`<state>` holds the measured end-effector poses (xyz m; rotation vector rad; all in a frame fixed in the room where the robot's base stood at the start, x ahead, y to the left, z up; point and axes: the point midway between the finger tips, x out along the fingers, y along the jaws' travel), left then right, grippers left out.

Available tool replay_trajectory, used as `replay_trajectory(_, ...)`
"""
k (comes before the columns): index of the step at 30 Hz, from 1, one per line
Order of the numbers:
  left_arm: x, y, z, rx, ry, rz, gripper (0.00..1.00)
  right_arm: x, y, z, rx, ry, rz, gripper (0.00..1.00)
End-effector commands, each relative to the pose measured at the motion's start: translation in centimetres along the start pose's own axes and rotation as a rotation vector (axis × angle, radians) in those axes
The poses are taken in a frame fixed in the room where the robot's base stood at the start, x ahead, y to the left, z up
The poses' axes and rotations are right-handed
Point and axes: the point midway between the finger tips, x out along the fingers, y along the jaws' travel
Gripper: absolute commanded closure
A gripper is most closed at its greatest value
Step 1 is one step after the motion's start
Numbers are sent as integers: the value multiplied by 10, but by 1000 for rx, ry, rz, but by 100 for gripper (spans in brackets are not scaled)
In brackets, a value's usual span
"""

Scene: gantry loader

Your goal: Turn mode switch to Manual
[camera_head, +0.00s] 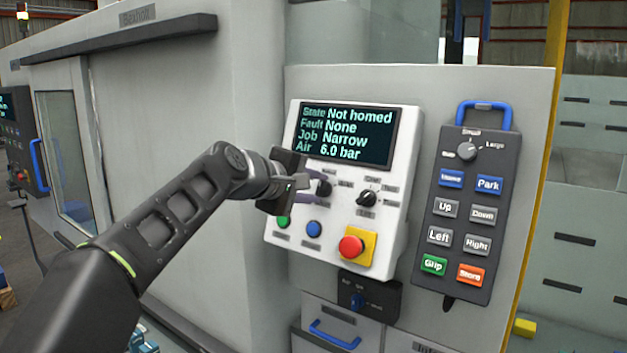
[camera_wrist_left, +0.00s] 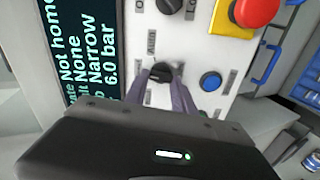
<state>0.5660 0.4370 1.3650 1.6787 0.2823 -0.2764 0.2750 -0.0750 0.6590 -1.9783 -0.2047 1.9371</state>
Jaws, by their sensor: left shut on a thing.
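The white control panel (camera_head: 339,240) carries a dark screen (camera_head: 347,134) reading "State Not homed, Fault None, Job Narrow, Air 6.0 bar". A black rotary switch (camera_head: 324,187) sits below the screen; it also shows in the left wrist view (camera_wrist_left: 162,73). A small label beside it there seems to read "Manual", but the print is blurred. My left gripper (camera_head: 316,187) is at this switch, its fingers (camera_wrist_left: 170,92) shut on the switch, one on each side. The gripper hides part of the panel's left side. A second black rotary switch (camera_head: 367,199) stands to its right, untouched. My right gripper is not in view.
A red emergency button on a yellow plate (camera_head: 367,248), a blue button (camera_head: 314,229) and a green button (camera_head: 284,221) sit close below the switches. A dark pendant (camera_head: 459,232) with several buttons hangs at the right. A dark switch box (camera_head: 369,296) is underneath.

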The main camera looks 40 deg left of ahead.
Motion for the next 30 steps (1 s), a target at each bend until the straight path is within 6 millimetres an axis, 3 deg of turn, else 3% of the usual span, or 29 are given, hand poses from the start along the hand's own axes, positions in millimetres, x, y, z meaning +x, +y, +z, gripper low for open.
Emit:
replay_trajectory(9, 0, 0, 0, -129, 0, -1, 100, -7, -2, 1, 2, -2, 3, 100)
replay_trajectory(23, 0, -2, 0, -148, 0, -1, 100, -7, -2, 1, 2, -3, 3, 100)
replay_trajectory(24, 0, -2, 0, -148, 0, -1, 67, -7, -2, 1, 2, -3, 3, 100)
replay_trajectory(30, 0, -1, 0, -146, 0, -1, 50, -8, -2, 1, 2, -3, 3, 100)
